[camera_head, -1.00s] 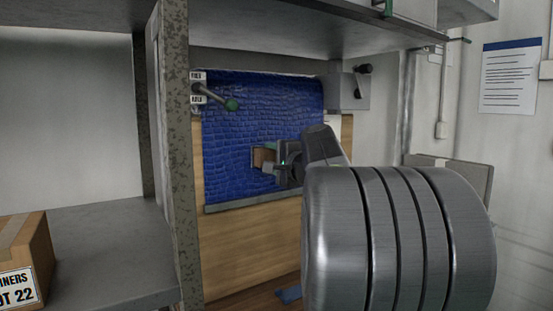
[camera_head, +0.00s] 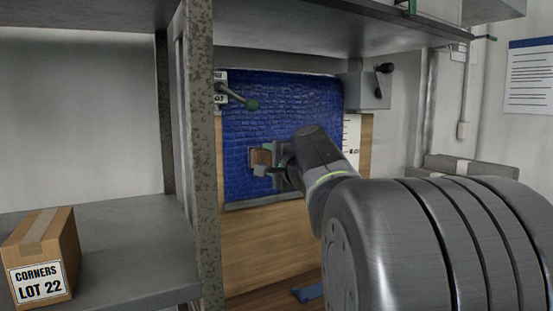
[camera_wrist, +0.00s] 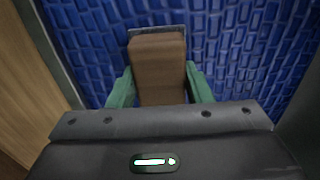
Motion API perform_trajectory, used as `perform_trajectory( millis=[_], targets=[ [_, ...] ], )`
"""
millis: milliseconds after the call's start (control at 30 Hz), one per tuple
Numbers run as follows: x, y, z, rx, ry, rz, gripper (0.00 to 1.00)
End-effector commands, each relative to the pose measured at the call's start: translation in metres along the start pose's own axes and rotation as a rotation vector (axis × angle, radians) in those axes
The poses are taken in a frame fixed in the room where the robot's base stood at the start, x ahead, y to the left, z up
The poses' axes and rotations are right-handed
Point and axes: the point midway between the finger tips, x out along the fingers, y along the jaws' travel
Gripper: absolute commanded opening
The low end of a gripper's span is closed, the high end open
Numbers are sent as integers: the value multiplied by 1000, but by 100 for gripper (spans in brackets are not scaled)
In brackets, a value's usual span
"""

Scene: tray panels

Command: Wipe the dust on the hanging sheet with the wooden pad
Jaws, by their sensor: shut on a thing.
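The hanging sheet (camera_head: 285,110) is blue with a brick-like texture and hangs in front of a wooden board, with a grey bar along its lower edge. In the wrist view the sheet (camera_wrist: 245,50) fills most of the background. The wooden pad (camera_head: 260,158) is at the lower left part of the sheet. My gripper (camera_wrist: 160,90) has green fingers shut on the brown pad (camera_wrist: 160,65), one on each side. The pad's far end has a grey edge at the sheet; whether it touches cannot be told. I cannot make out dust on the sheet.
A speckled post (camera_head: 202,150) stands left. A carton (camera_head: 42,255) sits on the left shelf.

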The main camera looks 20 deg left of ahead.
Motion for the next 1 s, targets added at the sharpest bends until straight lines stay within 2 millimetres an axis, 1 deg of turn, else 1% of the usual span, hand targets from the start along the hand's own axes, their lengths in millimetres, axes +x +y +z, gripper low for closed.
perform_trajectory(
  millis=[167, 267, 700, 833, 1000],
  targets=[
    [0, 0, 0, 0, 0, 0, 27],
    [-4, 1, -1, 0, 1, 0, 27],
    [-49, 1, -1, -1, 3, -2, 27],
    [-58, 1, -1, -1, 3, -1, 27],
    [-61, 0, -1, 0, 1, 0, 27]
  ],
)
